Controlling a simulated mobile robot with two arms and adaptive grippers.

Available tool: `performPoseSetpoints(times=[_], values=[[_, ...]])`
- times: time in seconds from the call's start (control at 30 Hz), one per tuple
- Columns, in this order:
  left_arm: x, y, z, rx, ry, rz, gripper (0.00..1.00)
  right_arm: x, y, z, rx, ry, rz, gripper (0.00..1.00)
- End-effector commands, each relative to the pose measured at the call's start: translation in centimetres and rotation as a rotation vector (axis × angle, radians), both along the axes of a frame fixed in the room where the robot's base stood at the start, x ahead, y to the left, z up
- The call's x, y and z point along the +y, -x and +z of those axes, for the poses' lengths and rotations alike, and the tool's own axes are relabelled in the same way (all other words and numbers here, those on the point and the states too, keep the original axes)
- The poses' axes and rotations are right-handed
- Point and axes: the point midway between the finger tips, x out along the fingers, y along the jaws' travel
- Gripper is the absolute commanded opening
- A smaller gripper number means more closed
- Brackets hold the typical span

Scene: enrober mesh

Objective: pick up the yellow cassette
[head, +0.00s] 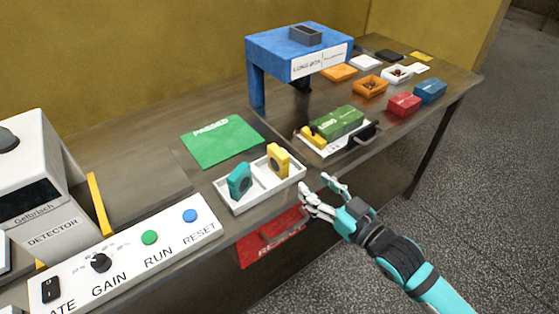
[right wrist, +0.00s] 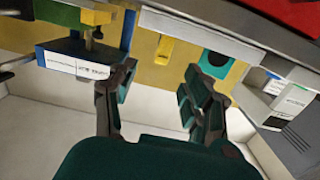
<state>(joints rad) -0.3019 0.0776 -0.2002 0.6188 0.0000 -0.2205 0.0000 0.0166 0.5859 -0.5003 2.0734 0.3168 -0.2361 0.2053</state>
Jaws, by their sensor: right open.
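The yellow cassette (head: 278,160) stands upright in the right part of a white two-part tray (head: 236,208). A teal cassette (head: 239,181) stands in the left part. My right gripper (head: 315,184) is open and empty, just right of the tray and apart from the yellow cassette. In the right wrist view, the yellow cassette (right wrist: 166,48) shows beyond and between the spread fingers (right wrist: 160,72). The teal cassette (right wrist: 214,62) shows behind the finger on the right. My left gripper is not in view.
A control panel (head: 125,256) and a white detector (head: 40,190) stand at left. A green mat (head: 222,141) lies behind the tray. A green block (head: 338,122) on a white base stands to the right. A red bin (head: 270,243) hangs below the table edge.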

Motion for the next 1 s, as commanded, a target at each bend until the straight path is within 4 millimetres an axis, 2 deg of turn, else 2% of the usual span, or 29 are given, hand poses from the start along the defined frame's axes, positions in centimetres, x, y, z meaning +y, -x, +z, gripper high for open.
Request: performPoseSetpoints(times=[0.1,0.3,0.57,0.8,1.0], values=[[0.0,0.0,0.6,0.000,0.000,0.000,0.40,1.7,-2.4,0.2,-0.002,-0.003,-0.001,0.50],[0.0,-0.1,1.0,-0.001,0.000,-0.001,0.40,4.0,-5.5,-0.1,-0.001,-0.001,0.000,0.50],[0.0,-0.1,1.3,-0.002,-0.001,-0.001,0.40,5.3,-7.0,-0.3,0.001,0.001,0.000,0.50],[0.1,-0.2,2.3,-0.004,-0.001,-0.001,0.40,7.8,-9.3,0.0,0.002,0.000,-0.001,0.50],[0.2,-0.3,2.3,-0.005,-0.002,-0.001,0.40,8.7,-10.6,-0.2,0.001,0.001,-0.001,0.50]])
